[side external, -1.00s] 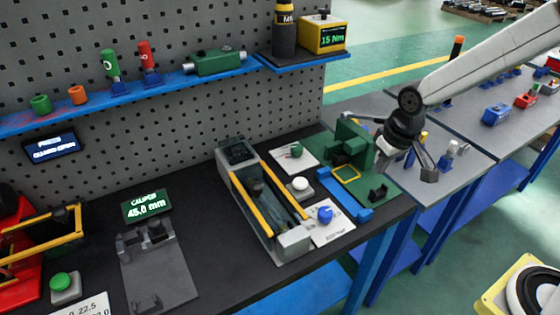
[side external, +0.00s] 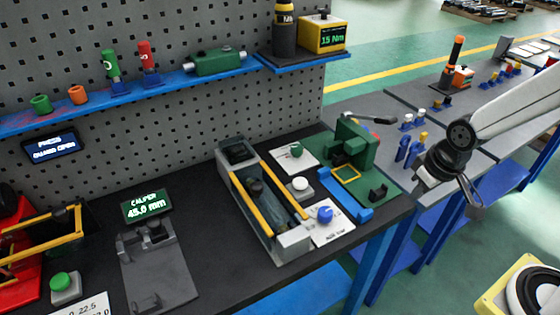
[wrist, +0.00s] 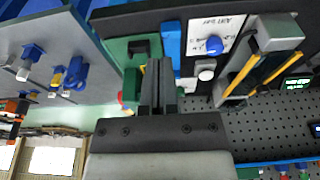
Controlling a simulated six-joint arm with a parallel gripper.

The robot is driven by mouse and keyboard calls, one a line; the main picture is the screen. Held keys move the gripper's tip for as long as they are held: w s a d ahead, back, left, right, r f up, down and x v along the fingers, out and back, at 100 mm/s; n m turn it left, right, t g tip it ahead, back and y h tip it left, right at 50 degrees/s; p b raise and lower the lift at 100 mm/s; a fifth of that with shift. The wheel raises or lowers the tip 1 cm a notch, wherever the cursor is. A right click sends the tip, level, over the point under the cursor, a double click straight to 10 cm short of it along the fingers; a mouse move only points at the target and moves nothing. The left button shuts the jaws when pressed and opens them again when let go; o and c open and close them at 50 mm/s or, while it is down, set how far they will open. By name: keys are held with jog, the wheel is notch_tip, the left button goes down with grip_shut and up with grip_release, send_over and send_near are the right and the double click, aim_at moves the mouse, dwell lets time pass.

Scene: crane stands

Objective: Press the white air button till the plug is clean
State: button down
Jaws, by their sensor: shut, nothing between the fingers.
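The white air button (side external: 300,184) is a round white cap on a small pale base on the dark bench, just right of the yellow-railed grey trough (side external: 292,243). It also shows in the wrist view (wrist: 206,72), near the blue knob. A dark cylindrical part, perhaps the plug (side external: 256,188), lies inside the trough; I cannot tell whether it is clean. My gripper (side external: 472,200) is right of the bench's right edge, well away from the button. Its fingers (wrist: 160,65) are shut and empty in the wrist view.
A blue knob (side external: 325,214) on a labelled white plate is close to the button. A green fixture (side external: 352,140) with a blue block stands between button and gripper. A green knob (side external: 296,151) is behind. The pegboard shelf (side external: 170,82) holds several tools.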

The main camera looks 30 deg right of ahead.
jog(key=shift+w, duration=0.1)
notch_tip(320, 180, up, 3)
jog(key=g, duration=0.1)
send_over(301, 182)
jog(key=s, duration=0.1)
jog(key=shift+s+d, duration=0.15)
jog(key=shift+s, duration=0.05)
jog(key=shift+f, duration=0.1)
dwell(0.5)
jog(key=f, duration=0.4)
jog(key=w+f, duration=0.1)
jog(key=f, duration=0.8)
jog(key=shift+w+f, duration=0.15)
jog(key=shift+f, duration=0.25)
